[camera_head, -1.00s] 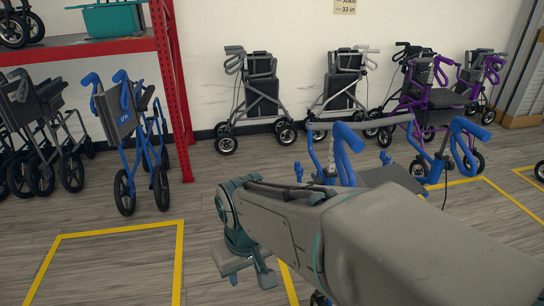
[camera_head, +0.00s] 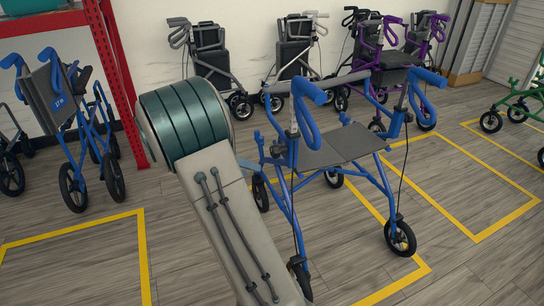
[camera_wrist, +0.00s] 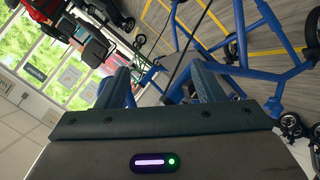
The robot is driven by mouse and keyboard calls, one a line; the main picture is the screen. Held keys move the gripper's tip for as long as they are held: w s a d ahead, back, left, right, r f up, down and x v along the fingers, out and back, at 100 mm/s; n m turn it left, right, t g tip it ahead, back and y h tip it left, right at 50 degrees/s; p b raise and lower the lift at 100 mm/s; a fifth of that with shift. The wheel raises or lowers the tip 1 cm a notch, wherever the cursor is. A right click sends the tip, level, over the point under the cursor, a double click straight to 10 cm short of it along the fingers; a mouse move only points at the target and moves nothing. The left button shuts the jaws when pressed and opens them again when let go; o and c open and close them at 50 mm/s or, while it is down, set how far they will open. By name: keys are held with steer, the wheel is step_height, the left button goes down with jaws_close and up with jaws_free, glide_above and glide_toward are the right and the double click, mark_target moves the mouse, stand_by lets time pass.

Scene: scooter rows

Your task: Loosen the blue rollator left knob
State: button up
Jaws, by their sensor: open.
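The blue rollator (camera_head: 364,170) stands unfolded in a yellow floor box, with a dark grey seat and two blue handles. A small blue knob (camera_head: 258,137) sticks out at its left post, and another (camera_head: 344,118) shows near the right side. My gripper (camera_wrist: 160,80) is open and empty in the wrist view, its two dark fingers apart. Blue frame tubes (camera_wrist: 262,72) show beyond and right of the fingers, apart from them. I cannot make out a knob between the fingers.
A folded blue walker (camera_head: 75,130) stands at the left beside a red rack (camera_head: 108,60). Grey rollators (camera_head: 210,60) and a purple one (camera_head: 385,60) line the back wall. A green one (camera_head: 520,105) is at the right. Floor in the left yellow box is clear.

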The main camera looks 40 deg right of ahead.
mark_target(272, 152)
steer(key=w+d+f+m+h+b, duration=0.25)
steer(key=w+f+m+h, duration=0.3)
steer(key=w, duration=0.45)
steer(key=shift+n+h, duration=0.35)
steer(key=shift+h, duration=0.2)
steer(key=b+x, duration=0.2)
steer(key=x, duration=1.1)
steer(key=shift+d+r, duration=0.15)
steer(key=shift+d, duration=0.25)
steer(key=shift+c, duration=0.3)
steer(key=c, duration=0.9)
